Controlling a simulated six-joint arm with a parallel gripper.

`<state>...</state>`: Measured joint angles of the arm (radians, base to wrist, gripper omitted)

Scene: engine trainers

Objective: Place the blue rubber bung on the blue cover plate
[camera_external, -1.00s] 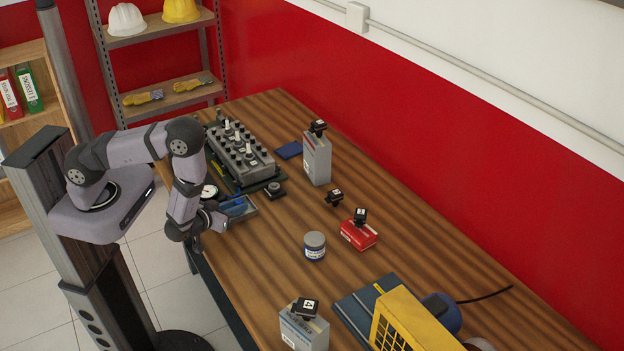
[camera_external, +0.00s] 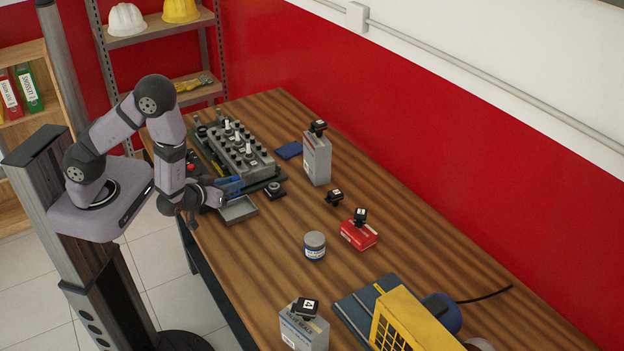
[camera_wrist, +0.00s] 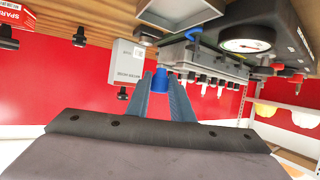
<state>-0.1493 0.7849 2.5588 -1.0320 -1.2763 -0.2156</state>
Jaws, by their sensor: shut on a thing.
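My gripper (camera_external: 230,186) is shut on the blue rubber bung (camera_wrist: 160,78), which shows between its two blue fingertips in the wrist view (camera_wrist: 160,84). In the external view the fingers are just above and behind the grey tray, and the bung cannot be told apart from them. The blue cover plate (camera_external: 289,150) lies flat on the table behind the engine block, left of a tall grey box. Its top looks bare. I cannot make it out in the wrist view.
The engine block (camera_external: 240,152) with upright plugs stands between my gripper and the plate. The tall grey box (camera_external: 317,158) stands close right of the plate. The shallow grey tray (camera_external: 239,209) looks empty. A red box (camera_external: 359,234) and a grey tin (camera_external: 315,246) stand farther right.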

